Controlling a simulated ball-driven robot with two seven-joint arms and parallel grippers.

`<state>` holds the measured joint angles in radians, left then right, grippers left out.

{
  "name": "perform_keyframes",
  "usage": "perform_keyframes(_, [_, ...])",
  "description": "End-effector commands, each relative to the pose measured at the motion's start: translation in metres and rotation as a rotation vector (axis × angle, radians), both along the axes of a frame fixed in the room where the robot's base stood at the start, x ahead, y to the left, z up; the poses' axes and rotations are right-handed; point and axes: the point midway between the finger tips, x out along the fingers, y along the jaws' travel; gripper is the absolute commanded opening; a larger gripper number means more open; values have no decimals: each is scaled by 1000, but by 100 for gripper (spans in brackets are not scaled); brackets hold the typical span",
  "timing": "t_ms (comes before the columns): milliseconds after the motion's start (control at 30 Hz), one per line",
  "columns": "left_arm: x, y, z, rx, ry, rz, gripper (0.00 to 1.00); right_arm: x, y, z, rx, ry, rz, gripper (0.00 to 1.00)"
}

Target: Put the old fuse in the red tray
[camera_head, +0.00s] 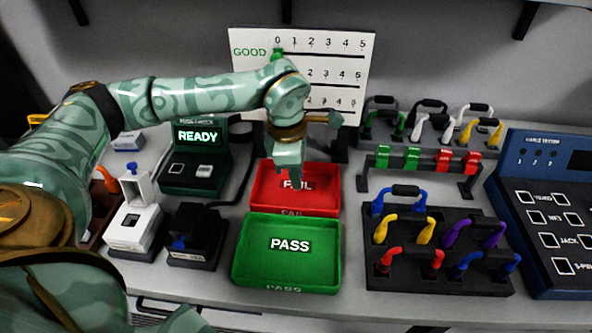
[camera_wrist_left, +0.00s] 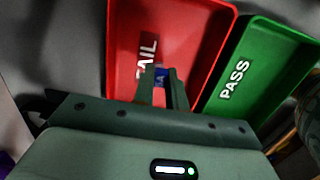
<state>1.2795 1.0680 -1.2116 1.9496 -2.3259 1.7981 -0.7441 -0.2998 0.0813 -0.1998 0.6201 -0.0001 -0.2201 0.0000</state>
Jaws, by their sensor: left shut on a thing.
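The red tray (camera_head: 330,205), marked FAIL, lies on the bench behind the green PASS tray. It also shows in the left wrist view (camera_wrist_left: 190,25). My left gripper (camera_head: 290,182) points down over the red tray, in front of its FAIL label. In the left wrist view its fingers (camera_wrist_left: 161,88) are shut on a small blue fuse (camera_wrist_left: 161,76) with a pale mark. The fuse is mostly hidden by the fingers, and I cannot tell whether it touches the tray floor. My right gripper is not in view.
The green PASS tray (camera_head: 240,270) is directly in front of the red one. A tester reading READY (camera_head: 197,136) and fuse holders (camera_head: 135,228) stand left. A rack of coloured cables (camera_head: 440,280) and a blue cable tester (camera_head: 535,190) stand right. A GOOD board (camera_head: 240,75) is behind.

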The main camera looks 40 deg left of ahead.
Motion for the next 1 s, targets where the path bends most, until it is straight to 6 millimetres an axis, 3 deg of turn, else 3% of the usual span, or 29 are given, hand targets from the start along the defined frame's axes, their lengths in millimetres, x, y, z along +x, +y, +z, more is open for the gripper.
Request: perform_keyframes(1000, [0, 0, -6, 0, 0, 0, 0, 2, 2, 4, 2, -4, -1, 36])
